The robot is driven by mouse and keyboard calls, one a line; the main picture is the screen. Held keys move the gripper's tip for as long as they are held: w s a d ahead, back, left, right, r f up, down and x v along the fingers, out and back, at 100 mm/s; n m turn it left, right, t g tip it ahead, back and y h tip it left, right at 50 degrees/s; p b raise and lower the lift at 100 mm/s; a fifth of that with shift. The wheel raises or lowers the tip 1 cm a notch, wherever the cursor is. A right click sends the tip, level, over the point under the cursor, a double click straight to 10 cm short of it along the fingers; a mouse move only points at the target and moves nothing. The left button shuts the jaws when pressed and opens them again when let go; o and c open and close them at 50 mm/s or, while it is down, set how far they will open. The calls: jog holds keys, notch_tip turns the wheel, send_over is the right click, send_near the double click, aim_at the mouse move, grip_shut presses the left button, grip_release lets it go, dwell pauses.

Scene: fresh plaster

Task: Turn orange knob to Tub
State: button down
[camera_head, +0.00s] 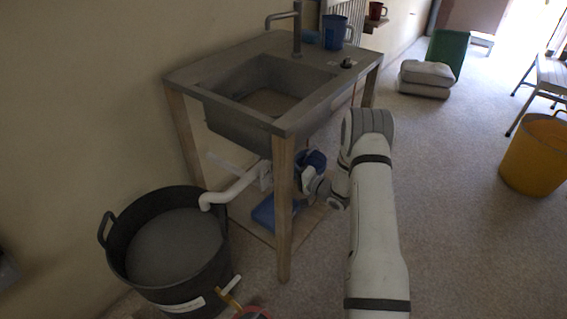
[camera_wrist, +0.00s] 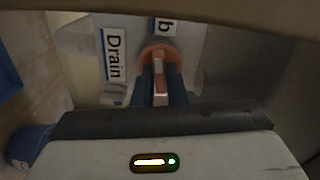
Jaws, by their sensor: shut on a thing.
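The orange knob (camera_wrist: 155,50) shows in the wrist view on a pale fitting, with its raised grip pointing down the picture. My gripper (camera_wrist: 161,80) is shut on that grip, one dark finger on each side. A "Drain" label (camera_wrist: 114,54) is at the left of the knob. A second label (camera_wrist: 164,27) above the knob is cut off, with only "b" readable. In the head view my gripper reaches under the sink (camera_head: 222,119), behind the front leg. The knob cannot be made out there.
A white pipe (camera_head: 240,187) runs from under the sink to a black tub (camera_head: 118,262) of grey material. The front wooden leg (camera_head: 283,205) stands close to my arm. A lower shelf holds a blue thing (camera_head: 263,214). Floor at right is clear up to a yellow bucket (camera_head: 535,160).

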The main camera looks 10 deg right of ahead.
jog(key=m+p, duration=0.1)
jog(key=m, duration=0.1)
jog(key=shift+m, duration=0.3)
jog(key=c, duration=1.4)
grip_release()
jog(key=p+v, duration=0.1)
jog(key=v, duration=1.1)
jog(key=shift+p, duration=0.4)
